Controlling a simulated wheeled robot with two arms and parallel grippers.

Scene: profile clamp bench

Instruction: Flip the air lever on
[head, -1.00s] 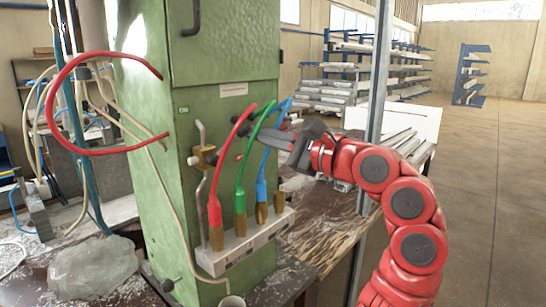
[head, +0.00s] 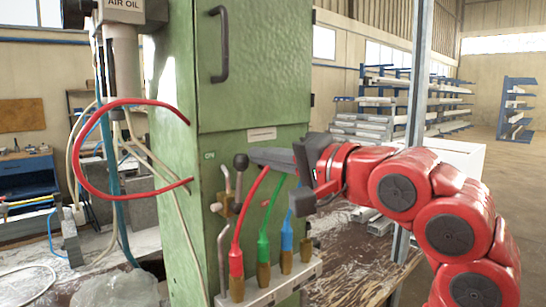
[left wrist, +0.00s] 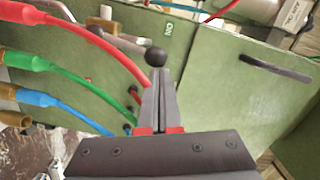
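The air lever's black ball knob (head: 241,161) stands up and to the right of the brass valve (head: 228,207) on the green cabinet's front. An ON label (head: 209,155) is left of the knob. My left gripper (head: 252,155), its red arm entering from the right of the head view, has its fingertips at the knob. In the left wrist view the fingers (left wrist: 160,72) are together, with the knob (left wrist: 156,56) just beyond their tips. Whether they touch it I cannot tell. My right gripper is not in view.
Red (head: 249,215), green (head: 270,215) and blue (head: 289,215) hoses rise from a pale manifold (head: 270,292) just below the gripper. A red hose loop (head: 82,160) hangs at the left. A metal post (head: 417,100) stands behind my arm.

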